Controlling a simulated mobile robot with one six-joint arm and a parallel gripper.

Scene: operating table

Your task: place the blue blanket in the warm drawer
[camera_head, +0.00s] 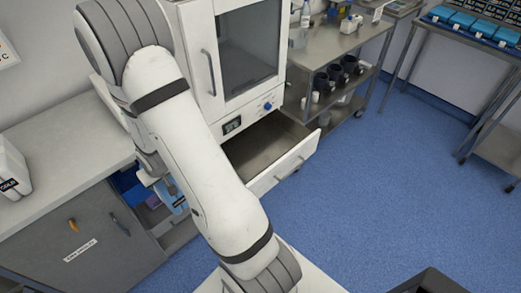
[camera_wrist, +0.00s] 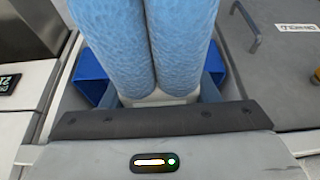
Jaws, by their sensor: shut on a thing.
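The blue blanket (camera_wrist: 158,45) is a light-blue, textured roll folded into two side-by-side cylinders. It fills the upper middle of the wrist view. My gripper (camera_wrist: 158,98) is shut on the blanket. In the head view my arm hides most of the gripper, and a light-blue patch (camera_head: 176,200) beside my wrist appears to be part of the blanket. The warm drawer (camera_head: 262,150) is pulled open below the white cabinet, to the right of my arm. Its visible inside is bare grey metal. The blanket is apart from it, over by the low counter.
The white cabinet (camera_head: 208,72) with a glass door stands above the drawer. A dark-blue bin (camera_head: 131,186) sits in the open shelf under the left counter (camera_head: 70,150). A steel cart (camera_head: 345,45) with dark jugs stands right of the cabinet. Blue floor (camera_head: 400,180) is clear at right.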

